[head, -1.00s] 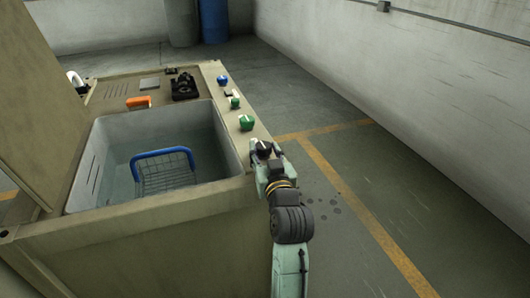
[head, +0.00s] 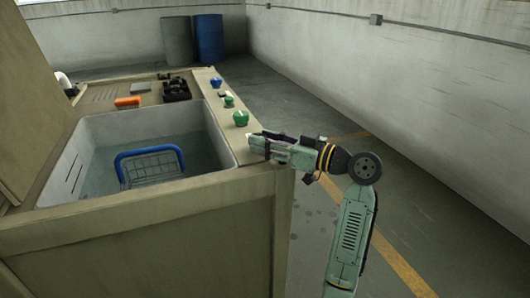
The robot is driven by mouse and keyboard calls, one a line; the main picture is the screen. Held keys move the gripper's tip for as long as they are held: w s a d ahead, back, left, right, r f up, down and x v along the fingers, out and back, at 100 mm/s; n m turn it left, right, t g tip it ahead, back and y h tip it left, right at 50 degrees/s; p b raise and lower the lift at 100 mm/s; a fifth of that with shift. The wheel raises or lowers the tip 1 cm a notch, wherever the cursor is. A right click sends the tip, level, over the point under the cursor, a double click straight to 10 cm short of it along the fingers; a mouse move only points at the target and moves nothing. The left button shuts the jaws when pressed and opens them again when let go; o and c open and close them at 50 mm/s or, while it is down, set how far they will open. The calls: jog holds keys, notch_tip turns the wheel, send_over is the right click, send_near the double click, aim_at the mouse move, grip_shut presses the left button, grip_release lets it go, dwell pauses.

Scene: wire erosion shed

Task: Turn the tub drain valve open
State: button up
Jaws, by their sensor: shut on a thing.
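The grey tub (head: 214,130) holds water and is set into the beige machine. A row of valve knobs runs along the tub's right-hand ledge: a blue one (head: 215,84), a small green one (head: 228,101) and a larger green one (head: 241,118). My gripper (head: 257,143) reaches in from the right to the near end of this row and is shut on a small knob there. The gripper covers most of that knob, so its colour and turn angle cannot be told. No label shows which knob is the drain valve.
A wire basket with a blue rim (head: 150,153) sits in the tub. An orange block (head: 128,101) and a black fixture (head: 176,89) lie on the deck behind. Blue (head: 208,38) and grey (head: 176,41) drums stand by the far wall. The floor at right is free.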

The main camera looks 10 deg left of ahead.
jog(key=n+g, duration=0.2)
jog(key=g, duration=0.1)
jog(key=w+n+g+b, duration=0.1)
jog(key=n+g, duration=0.1)
jog(key=g, duration=0.2)
jog(key=shift+n+b, duration=0.3)
jog(key=shift+w+a+n+g+h+b, duration=0.1)
jog(key=shift+w+n+g+h+b, duration=0.1)
jog(key=shift+n+g, duration=0.85)
jog(key=shift+w+n+g+h+b, duration=0.15)
jog(key=shift+n+g, duration=0.4)
jog(key=shift+g, duration=0.9)
jog(key=shift+n+g+h, duration=0.25)
jog(key=shift+n+g, duration=0.05)
jog(key=shift+g, duration=0.1)
jog(key=o, duration=1.2)
jog(key=shift+c, duration=0.2)
notch_tip(320, 180, up, 10)
jog(key=shift+f, duration=0.1)
